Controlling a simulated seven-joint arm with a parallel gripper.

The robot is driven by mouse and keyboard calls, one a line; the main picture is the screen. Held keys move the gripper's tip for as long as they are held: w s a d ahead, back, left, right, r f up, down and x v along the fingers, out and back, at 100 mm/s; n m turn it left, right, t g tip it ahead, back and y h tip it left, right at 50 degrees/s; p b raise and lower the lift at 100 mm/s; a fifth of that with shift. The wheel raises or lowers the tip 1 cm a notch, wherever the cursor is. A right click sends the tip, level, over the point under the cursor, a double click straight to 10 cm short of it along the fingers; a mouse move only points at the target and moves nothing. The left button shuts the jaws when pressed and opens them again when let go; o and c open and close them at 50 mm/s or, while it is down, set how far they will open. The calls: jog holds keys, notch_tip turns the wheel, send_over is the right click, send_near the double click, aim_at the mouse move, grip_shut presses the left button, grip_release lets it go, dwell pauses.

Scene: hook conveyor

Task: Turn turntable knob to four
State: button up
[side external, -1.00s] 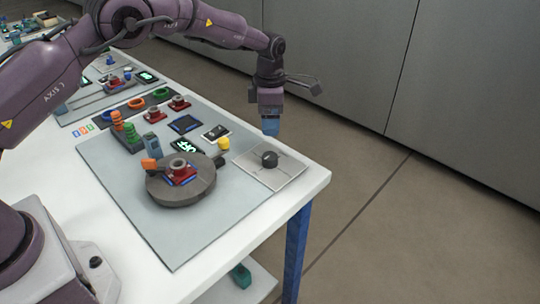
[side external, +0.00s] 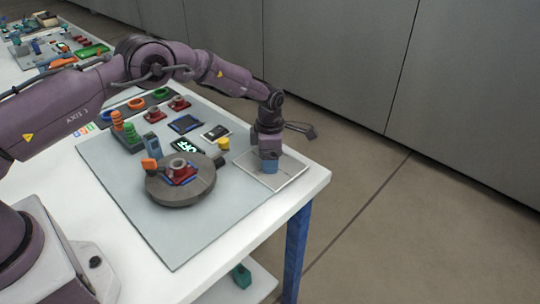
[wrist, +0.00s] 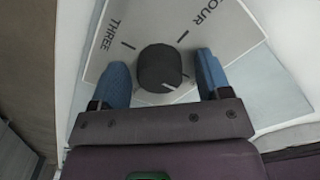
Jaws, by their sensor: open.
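The black turntable knob (wrist: 160,66) sits on a pale dial plate (wrist: 225,42) printed with the words THREE and FOUR and with tick marks. A light line shows on the knob's edge at the lower right in the wrist view. My gripper (wrist: 162,68) is open, with one blue finger on each side of the knob; I cannot tell whether either finger touches it. In the side view my gripper (side external: 269,166) is down over the dial plate (side external: 288,176) and hides the knob.
The round grey turntable (side external: 180,197) carries a red part and stands left of the dial plate. A yellow button (side external: 223,143) and small dark display panels lie behind. The table's right edge (side external: 318,188) is close to the plate.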

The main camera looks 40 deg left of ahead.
jog(key=c, duration=0.9)
jog(key=shift+c, duration=0.2)
